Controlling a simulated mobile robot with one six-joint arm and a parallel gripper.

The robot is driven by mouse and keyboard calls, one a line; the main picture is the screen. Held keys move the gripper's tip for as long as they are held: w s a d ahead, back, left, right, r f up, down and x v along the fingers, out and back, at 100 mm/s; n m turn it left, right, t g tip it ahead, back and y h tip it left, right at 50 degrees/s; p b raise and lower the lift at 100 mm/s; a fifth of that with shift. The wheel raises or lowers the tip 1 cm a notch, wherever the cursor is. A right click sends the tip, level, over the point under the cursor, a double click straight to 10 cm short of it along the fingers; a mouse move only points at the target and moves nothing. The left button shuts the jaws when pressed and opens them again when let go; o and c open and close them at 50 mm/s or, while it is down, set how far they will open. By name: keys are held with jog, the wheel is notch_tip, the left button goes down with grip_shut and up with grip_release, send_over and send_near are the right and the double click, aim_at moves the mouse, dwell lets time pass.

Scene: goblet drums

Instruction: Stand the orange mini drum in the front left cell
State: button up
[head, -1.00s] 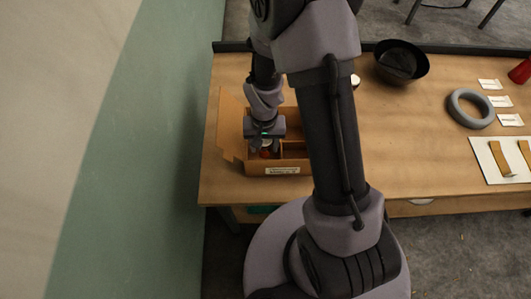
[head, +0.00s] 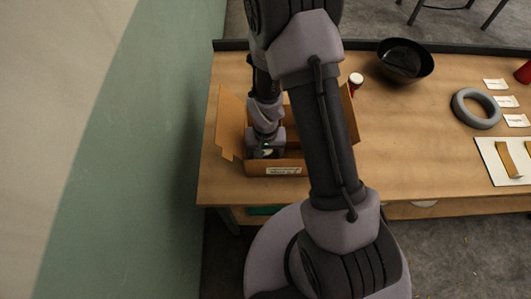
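The cardboard box (head: 229,122) with open flaps and a white label on its front stands at the left of the table. My gripper (head: 266,153) is down at the front left part of the box, just behind the front wall. Its fingertips are hidden, so I cannot see whether they are open or shut. The orange mini drum cannot be made out now; my gripper and the box wall cover that cell. My arm hides much of the box's right side and its dividers.
A small red drum with a white top (head: 355,80) stands right of the box. A black bowl (head: 405,60), a grey ring (head: 476,108), several white cards and a white board (head: 495,160) lie further right. A red object (head: 524,73) is at the right edge.

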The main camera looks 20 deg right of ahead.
notch_tip(320, 180, up, 22)
jog(key=t+p, duration=0.2)
jog(key=p, duration=0.2)
jog(key=s+a+r+t+y, duration=0.1)
jog(key=s+a+r+t, duration=0.1)
jog(key=s+r, duration=0.4)
jog(key=s+a+r+t+y, duration=0.1)
jog(key=s+r, duration=0.5)
jog(key=r, duration=0.6)
jog(key=shift+s+a+m+t, duration=0.4)
jog(key=shift+a, duration=0.05)
